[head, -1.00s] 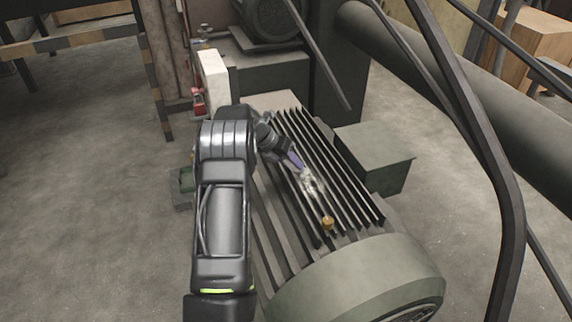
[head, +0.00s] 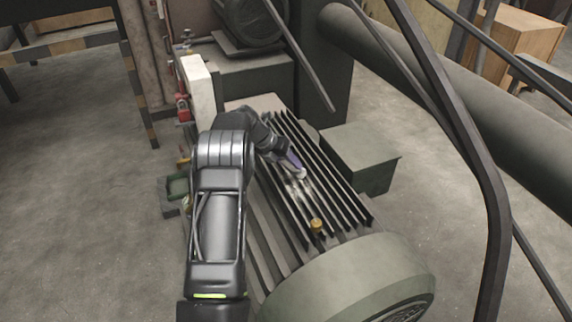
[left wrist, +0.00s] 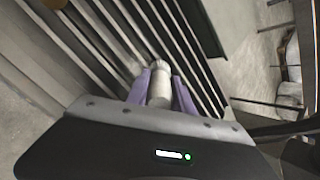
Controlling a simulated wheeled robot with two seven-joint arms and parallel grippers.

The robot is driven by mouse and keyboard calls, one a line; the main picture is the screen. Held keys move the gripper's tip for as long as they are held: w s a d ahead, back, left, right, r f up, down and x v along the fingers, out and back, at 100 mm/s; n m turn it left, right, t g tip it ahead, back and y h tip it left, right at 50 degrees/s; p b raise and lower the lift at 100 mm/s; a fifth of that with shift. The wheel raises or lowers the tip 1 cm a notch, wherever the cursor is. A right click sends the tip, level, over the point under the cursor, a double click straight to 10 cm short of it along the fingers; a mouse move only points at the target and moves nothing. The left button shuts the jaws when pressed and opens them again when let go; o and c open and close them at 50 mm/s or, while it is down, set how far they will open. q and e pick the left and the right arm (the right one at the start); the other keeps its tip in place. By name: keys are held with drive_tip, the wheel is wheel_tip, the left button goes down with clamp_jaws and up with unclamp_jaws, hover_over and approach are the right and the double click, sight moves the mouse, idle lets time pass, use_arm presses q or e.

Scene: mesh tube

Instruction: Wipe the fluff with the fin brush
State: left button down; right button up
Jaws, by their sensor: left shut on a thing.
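My left gripper (head: 289,161) is over the finned top of the motor, its purple fingers shut on the fin brush. The brush (left wrist: 160,86) is a pale cylinder between the fingers in the left wrist view, its tip pointing down toward the fins (left wrist: 118,42). In the head view its pale end (head: 300,174) shows just below the fingers, at the fins. I cannot tell how deep it sits. Whitish fluff (head: 303,191) lies among the fins just in front of the brush. It is not clear in the left wrist view. My right gripper is not in view.
A brass fitting (head: 317,225) stands on the fins near the round motor end cover (head: 350,275). A green box (head: 362,152) juts from the motor's right side. A dark bent rail (head: 480,180) crosses the right foreground. A white block (head: 198,88) stands behind the arm.

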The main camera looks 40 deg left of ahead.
use_arm(q)
drive_tip(key=shift+w, duration=0.1)
drive_tip(key=shift+w+d, duration=0.45)
drive_tip(key=shift+w, duration=0.35)
drive_tip(key=shift+w+d, duration=0.4)
drive_tip(key=shift+w, duration=0.35)
drive_tip(key=shift+w+a, duration=0.45)
drive_tip(key=shift+a, duration=0.35)
drive_tip(key=shift+s, duration=0.1)
drive_tip(key=shift+s+a, duration=0.45)
drive_tip(key=shift+s, duration=0.4)
drive_tip(key=shift+s+a, duration=0.4)
drive_tip(key=shift+s, duration=0.4)
drive_tip(key=shift+s+a, duration=0.1)
